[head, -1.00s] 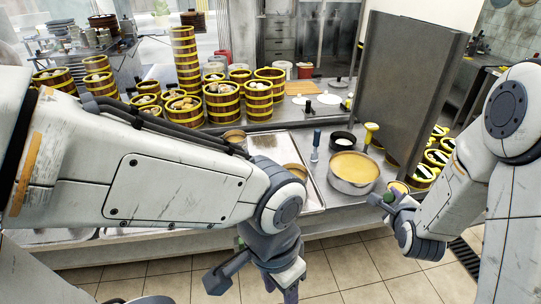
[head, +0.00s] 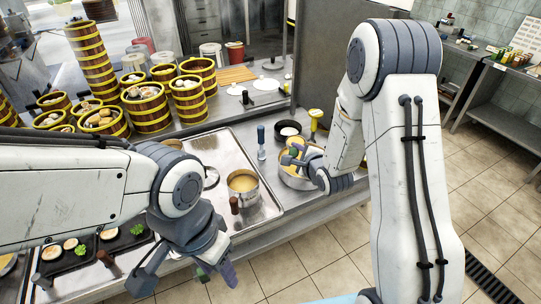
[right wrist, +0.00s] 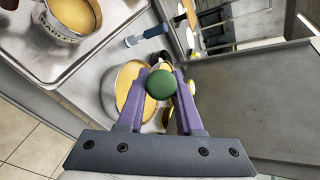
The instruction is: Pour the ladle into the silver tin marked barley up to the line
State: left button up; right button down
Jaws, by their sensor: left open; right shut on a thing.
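The silver tin (head: 243,194) stands on the metal tray, holding yellowish contents. In the right wrist view the tin (right wrist: 58,32) carries dark lettering that seems to read barley; I cannot make out a fill line. My right gripper (head: 297,160) is shut on the green-ended handle of the ladle (right wrist: 160,85), over the large pot (head: 296,182) of yellow liquid. The gripper hides much of the ladle, and I cannot tell how full its bowl is. The pot also shows in the right wrist view (right wrist: 112,90). My left gripper (head: 190,272) is open and empty, low in front of the counter.
The metal tray (head: 262,205) has bare room right of the tin. A blue-handled tool (head: 261,142), a dark bowl (head: 288,130) and a yellow-topped object (head: 315,118) stand near the pot. Steamer baskets (head: 147,108) crowd the back left. A tall grey panel (head: 335,60) stands behind the pot.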

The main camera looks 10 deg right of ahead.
jog(key=w+a+n+g+y+p, duration=0.2)
jog(key=w+a+n+y+p, duration=0.1)
jog(key=a+n+y+p, duration=0.3)
jog(key=s+f+n+g+y+p, duration=0.2)
jog(key=f+g+p, duration=0.1)
jog(key=s+f+n+g+p, duration=0.1)
jog(key=n, duration=0.1)
jog(key=shift+s+a+f+y+p, duration=0.1)
jog(key=shift+a+f+y+p, duration=0.1)
jog(key=shift+f+y+p, duration=0.15)
jog(key=shift+d, duration=0.1)
